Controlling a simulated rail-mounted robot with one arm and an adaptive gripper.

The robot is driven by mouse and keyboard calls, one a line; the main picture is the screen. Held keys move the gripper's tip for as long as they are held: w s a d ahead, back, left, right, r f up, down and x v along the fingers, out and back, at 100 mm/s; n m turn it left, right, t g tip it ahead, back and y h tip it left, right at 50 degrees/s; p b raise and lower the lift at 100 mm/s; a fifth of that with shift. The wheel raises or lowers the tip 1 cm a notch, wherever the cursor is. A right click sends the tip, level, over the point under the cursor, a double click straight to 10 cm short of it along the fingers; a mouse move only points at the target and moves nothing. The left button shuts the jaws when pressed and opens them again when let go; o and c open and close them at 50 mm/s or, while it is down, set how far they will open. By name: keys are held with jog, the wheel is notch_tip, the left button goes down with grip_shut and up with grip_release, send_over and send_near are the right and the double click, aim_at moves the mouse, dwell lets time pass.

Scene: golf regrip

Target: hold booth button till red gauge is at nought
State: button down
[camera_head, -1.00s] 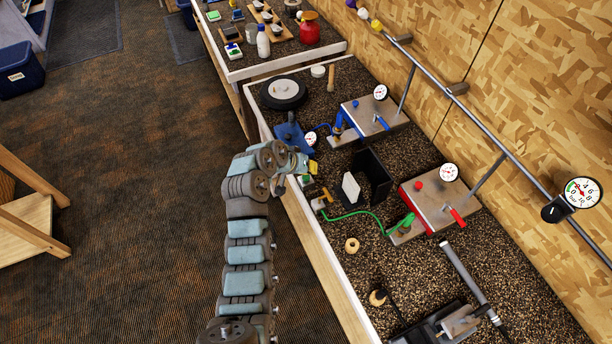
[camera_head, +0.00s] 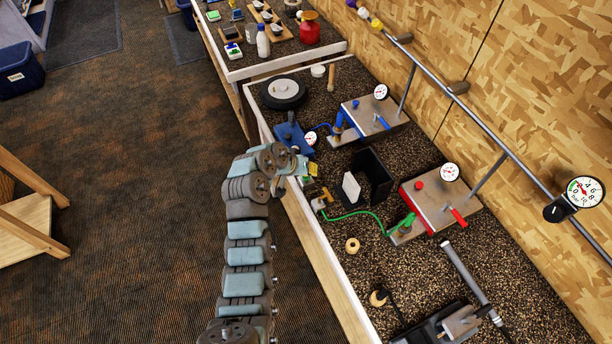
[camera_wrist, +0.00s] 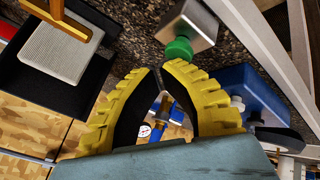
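The booth button appears to be the green button (camera_wrist: 180,50) on a small metal box (camera_wrist: 190,24) in the wrist view. My gripper (camera_wrist: 162,68) has its yellow-and-black fingertips together right beside this button. I cannot tell whether they press it. In the head view my gripper (camera_head: 312,170) is at the bench's left edge, and the button is mostly hidden. The booth (camera_head: 375,176) is a black folded panel with a white block (camera_head: 351,188) in front. The red unit (camera_head: 408,203) carries a small white gauge (camera_head: 450,172); its needle is too small to read.
A brass-coloured valve (camera_head: 320,202) with a green hose (camera_head: 352,213) lies close to my gripper. The blue unit (camera_head: 352,108) with its own gauge (camera_head: 381,92) stands behind. A large gauge (camera_head: 584,192) hangs at the wall rail. A wooden ring (camera_head: 352,245) lies on the bench.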

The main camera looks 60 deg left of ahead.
jog(key=shift+f, duration=0.45)
dwell(2.0)
jog(key=shift+r, duration=1)
jog(key=shift+r+p, duration=1.4)
jog(key=shift+r, duration=1.1)
